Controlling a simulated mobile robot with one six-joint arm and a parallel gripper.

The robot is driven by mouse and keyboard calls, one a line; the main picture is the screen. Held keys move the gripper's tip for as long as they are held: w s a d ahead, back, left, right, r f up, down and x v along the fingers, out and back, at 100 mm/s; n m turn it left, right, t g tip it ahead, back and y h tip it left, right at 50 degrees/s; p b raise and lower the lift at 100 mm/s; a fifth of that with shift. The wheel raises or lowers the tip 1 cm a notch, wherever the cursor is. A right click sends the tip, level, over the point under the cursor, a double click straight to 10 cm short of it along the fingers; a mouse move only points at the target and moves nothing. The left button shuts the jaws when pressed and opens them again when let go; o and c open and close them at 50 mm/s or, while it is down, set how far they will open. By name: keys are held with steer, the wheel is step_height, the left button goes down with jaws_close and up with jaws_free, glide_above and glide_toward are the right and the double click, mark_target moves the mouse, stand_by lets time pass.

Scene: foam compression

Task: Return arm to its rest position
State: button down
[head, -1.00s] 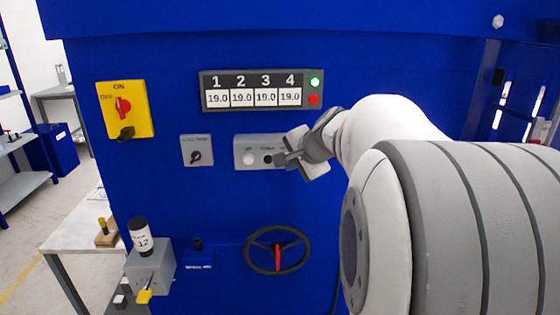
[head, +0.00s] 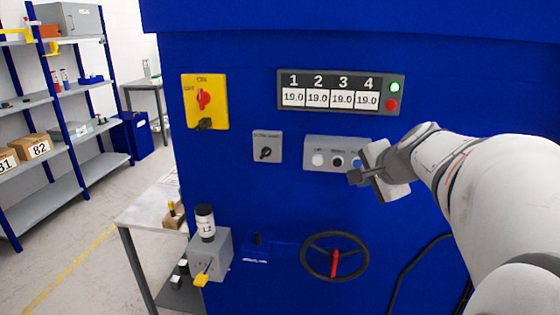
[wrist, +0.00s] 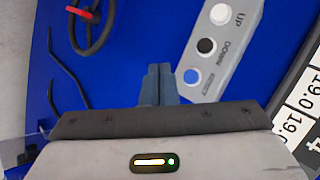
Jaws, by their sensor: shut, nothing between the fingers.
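My gripper (head: 356,177) is in front of the blue machine, just below and right of the grey button panel (head: 312,158). Its fingers are shut and empty. In the wrist view the shut fingers (wrist: 159,82) point at the blue machine face, beside the button panel (wrist: 222,45). That panel has a white UP button, a black DOWN button and a blue button. In the head view the gripper overlaps the panel's right end. I cannot tell the exact gap to the panel. My arm comes in from the right side.
The blue machine (head: 230,190) carries a four-number display (head: 340,92) reading 19.0, a yellow switch box (head: 205,101), a small key switch (head: 267,146) and a black handwheel (head: 334,256). A small table (head: 140,216), shelving (head: 40,100) and open floor lie at left.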

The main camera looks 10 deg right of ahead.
steer(key=s+a+f+n+g, duration=0.3)
steer(key=s+a+f+n, duration=0.4)
steer(key=s, duration=0.2)
steer(key=s+a+f+n+g, duration=0.3)
steer(key=s+a+f+n, duration=0.4)
steer(key=s+n, duration=0.1)
steer(key=shift+s+f+g+h, duration=0.15)
steer(key=shift+s+g+h, duration=0.2)
steer(key=shift+s, duration=0.3)
